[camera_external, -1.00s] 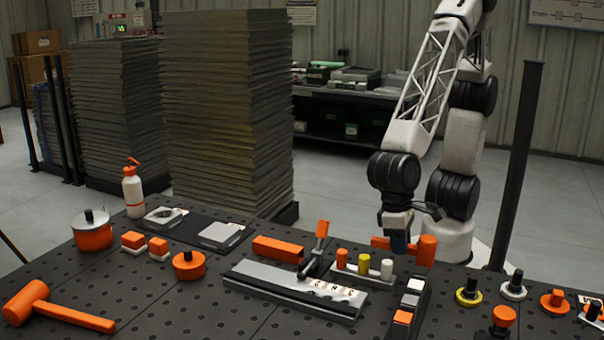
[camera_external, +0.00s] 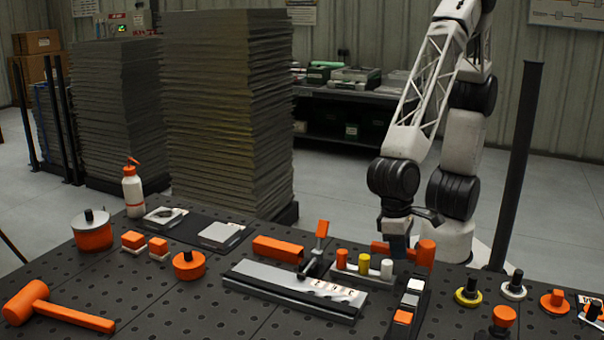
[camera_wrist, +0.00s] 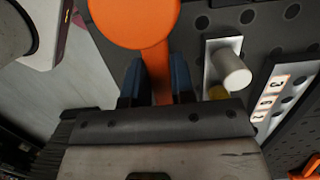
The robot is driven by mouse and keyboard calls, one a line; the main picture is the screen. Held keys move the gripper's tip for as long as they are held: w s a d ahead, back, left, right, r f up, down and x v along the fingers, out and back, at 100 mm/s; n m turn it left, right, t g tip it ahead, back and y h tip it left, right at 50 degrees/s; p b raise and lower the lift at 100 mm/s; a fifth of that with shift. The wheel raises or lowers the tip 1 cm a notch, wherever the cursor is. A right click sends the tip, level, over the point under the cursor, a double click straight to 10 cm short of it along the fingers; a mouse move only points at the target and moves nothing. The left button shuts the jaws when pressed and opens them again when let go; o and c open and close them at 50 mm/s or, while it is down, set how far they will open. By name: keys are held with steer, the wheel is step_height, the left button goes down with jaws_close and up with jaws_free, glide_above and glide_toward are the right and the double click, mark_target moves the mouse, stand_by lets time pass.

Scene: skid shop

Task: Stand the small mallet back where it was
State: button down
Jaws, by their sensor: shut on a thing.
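The small mallet is orange, with its head (camera_external: 427,252) upright at the far side of the bench and its handle (camera_external: 379,248) roughly level. My gripper (camera_external: 398,248) points down and is shut on the handle. In the wrist view the handle (camera_wrist: 160,88) lies between my gripper's blue fingers (camera_wrist: 157,82), and the head's round end (camera_wrist: 132,20) faces the camera. Whether the head touches the bench is unclear. A larger orange mallet (camera_external: 62,313) lies on its side at the front left.
A small rack (camera_external: 362,272) with orange, yellow and white pegs stands just left of my gripper. A grey block with an orange end (camera_external: 408,300) is in front. A steel gauge plate (camera_external: 295,290) lies left of it. A dark post (camera_external: 516,165) rises behind on the right.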

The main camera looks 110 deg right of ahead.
steer(key=shift+f, duration=0.6)
stand_by(0.3)
steer(key=c, duration=0.6)
jaws_free()
steer(key=shift+c, duration=0.2)
steer(key=shift+r, duration=0.2)
steer(key=shift+w+d+r, duration=0.1)
steer(key=shift+r, duration=0.55)
steer(key=shift+w+d+r, duration=0.1)
steer(key=shift+r, duration=0.5)
steer(key=shift+r, duration=0.15)
steer(key=shift+r, duration=1.9)
